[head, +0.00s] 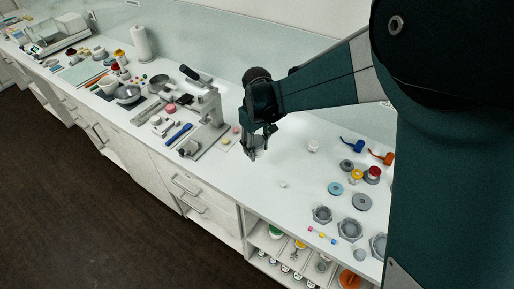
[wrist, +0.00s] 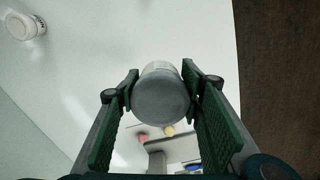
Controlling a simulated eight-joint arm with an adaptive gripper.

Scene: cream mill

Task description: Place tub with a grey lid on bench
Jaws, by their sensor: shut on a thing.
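The tub with a grey lid (wrist: 161,96) is between the two green-padded fingers of my gripper (wrist: 161,97) in the wrist view, with its lid toward the camera. In the head view my gripper (head: 257,146) points down over the white bench (head: 290,205), and the tub shows as a small grey shape (head: 257,153) between its fingers. I cannot tell whether the tub touches the bench top.
A white jar (head: 313,145) stands right of my gripper. A press-like device (head: 205,103) on a base stands to the left. Coloured lids and grey hexagonal holders (head: 350,229) are at the right. The bench just in front of the gripper is mostly clear.

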